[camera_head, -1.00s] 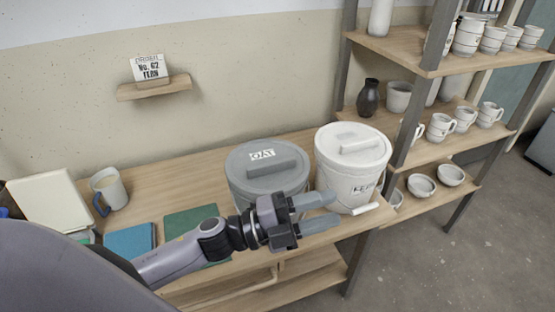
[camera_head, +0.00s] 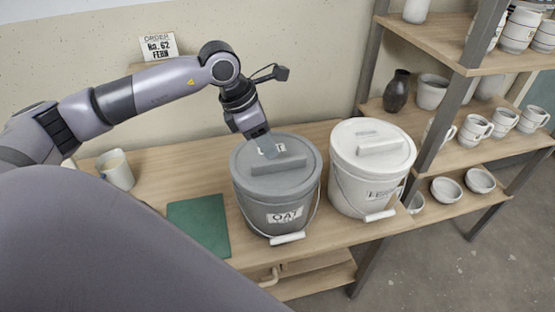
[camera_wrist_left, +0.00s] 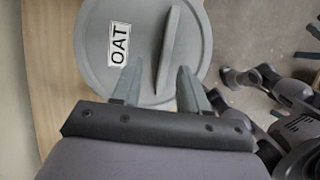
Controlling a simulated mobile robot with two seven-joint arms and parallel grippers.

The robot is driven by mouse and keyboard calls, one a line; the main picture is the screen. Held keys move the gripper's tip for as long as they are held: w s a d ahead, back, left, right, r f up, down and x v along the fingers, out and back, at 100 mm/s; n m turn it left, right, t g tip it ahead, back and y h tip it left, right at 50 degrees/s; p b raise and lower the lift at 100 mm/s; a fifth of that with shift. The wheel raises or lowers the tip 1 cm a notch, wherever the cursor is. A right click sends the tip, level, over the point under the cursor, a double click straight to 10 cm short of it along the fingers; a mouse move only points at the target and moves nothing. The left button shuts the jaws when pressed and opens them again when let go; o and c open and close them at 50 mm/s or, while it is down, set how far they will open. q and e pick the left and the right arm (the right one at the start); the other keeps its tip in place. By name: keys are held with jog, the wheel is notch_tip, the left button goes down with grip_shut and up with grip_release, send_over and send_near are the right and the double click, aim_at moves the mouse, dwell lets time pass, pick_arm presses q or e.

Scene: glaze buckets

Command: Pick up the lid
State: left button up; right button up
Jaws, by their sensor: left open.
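The grey bucket labelled OAT (camera_head: 287,212) stands on the wooden table with its grey lid (camera_head: 300,177) on it. The lid has a raised bar handle (camera_head: 279,165) across its top. The white bucket (camera_head: 352,193) stands to its right with a white lid (camera_head: 398,157). My left gripper (camera_head: 267,150) is above the rear of the grey lid, pointing down. In the left wrist view the open fingers (camera_wrist_left: 158,82) are on either side of the near end of the bar handle (camera_wrist_left: 170,48), with nothing held. My right gripper is not in view.
A green board (camera_head: 198,225) lies left of the grey bucket, and a mug (camera_head: 116,171) stands farther left. A shelf rack with a dark vase (camera_head: 397,92) and several cups and bowls stands at the right. A card sits on a wall ledge behind my arm.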

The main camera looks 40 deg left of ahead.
aim_at(278, 161)
pick_arm(q)
jog(key=x, duration=0.3)
jog(key=p+x, duration=0.1)
jog(key=shift+s+d+f, duration=0.2)
jog(key=shift+d+f, duration=0.15)
jog(key=shift+d, duration=0.05)
jog(key=shift+w+d+f, duration=0.1)
jog(key=shift+f, duration=0.3)
grip_shut()
